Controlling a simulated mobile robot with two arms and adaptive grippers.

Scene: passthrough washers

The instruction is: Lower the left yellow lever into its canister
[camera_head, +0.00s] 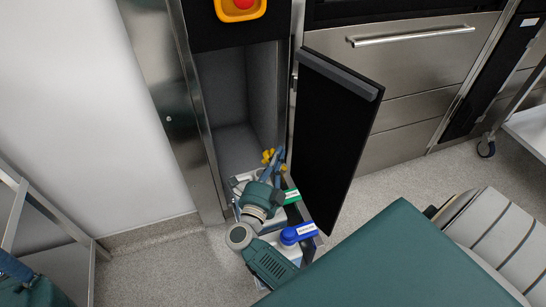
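Small yellow lever parts (268,155) show at the mouth of the open cabinet compartment, just beyond my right gripper. I cannot tell the left lever from any other one here. My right gripper (276,165) reaches toward the compartment, its fingertips close beside the yellow parts. Whether it touches them or is open is too small to tell. White canisters stand below on a pulled-out rack, partly hidden by my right arm. One has a green label (292,196), another a blue cap (289,236) and blue label. My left gripper is not in view.
A black cabinet door (335,130) stands open just right of the canisters. A steel frame (200,150) edges the compartment on the left. An orange-yellow panel with a red button (243,4) sits above. Steel drawers (410,60) are at right. Speckled floor (175,265) is open at left.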

